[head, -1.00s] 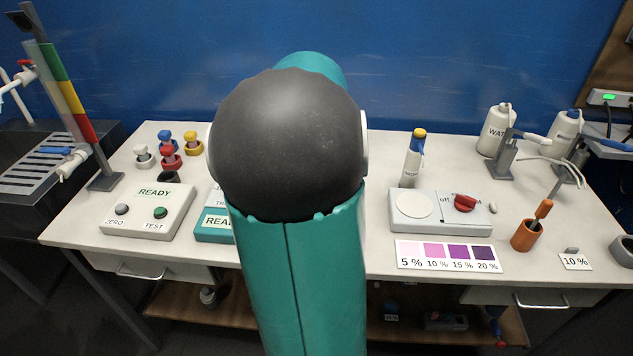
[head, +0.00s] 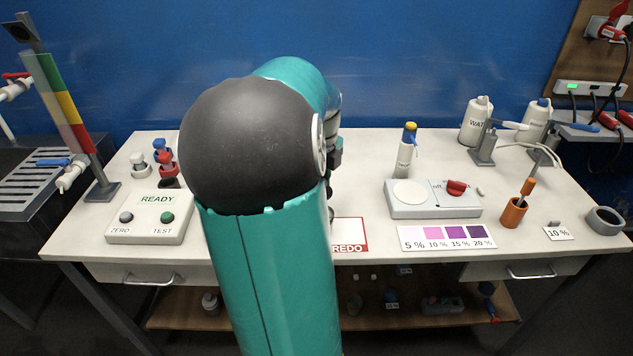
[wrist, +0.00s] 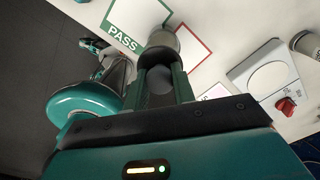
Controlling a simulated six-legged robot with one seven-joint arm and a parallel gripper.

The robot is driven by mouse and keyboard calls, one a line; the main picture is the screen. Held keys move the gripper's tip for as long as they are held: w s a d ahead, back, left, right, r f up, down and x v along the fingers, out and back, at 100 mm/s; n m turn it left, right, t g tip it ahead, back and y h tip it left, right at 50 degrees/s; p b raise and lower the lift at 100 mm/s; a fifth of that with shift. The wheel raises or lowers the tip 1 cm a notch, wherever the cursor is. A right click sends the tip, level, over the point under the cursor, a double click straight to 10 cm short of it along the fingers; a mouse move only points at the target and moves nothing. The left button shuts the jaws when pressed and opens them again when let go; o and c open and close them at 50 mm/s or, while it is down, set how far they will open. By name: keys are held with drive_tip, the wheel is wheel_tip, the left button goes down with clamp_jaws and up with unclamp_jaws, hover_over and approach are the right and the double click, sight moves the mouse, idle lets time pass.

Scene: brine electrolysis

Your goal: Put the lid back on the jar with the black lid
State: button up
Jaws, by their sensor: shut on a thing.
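In the wrist view my gripper (wrist: 160,66) is shut on a dark round thing that looks like the black lid (wrist: 157,55). A pale beige-grey jar body (wrist: 166,38) shows just beyond the lid, lined up with it. I cannot tell whether the lid touches the jar or is a little apart from it. The jar is by the red-framed card, close to the green PASS card. In the head view my arm hides the fingertips, the lid and this jar.
The PASS card (wrist: 128,38) and red-framed REDO card (head: 349,235) lie on the bench. A READY box (head: 150,217) and small coloured-top pieces (head: 163,160) stand left. A stirrer plate (head: 432,204), yellow-capped bottle (head: 407,150) and colour chart (head: 446,237) are to the right.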

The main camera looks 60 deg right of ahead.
drive_tip(key=shift+s+d+f, duration=0.15)
drive_tip(key=shift+d+f, duration=0.2)
drive_tip(key=shift+f, duration=0.05)
drive_tip(key=shift+a+f, duration=0.15)
drive_tip(key=shift+f, duration=2.65)
drive_tip(key=shift+f, duration=0.2)
drive_tip(key=o, duration=1)
drive_tip(key=shift+o, duration=0.6)
drive_tip(key=o, duration=0.4)
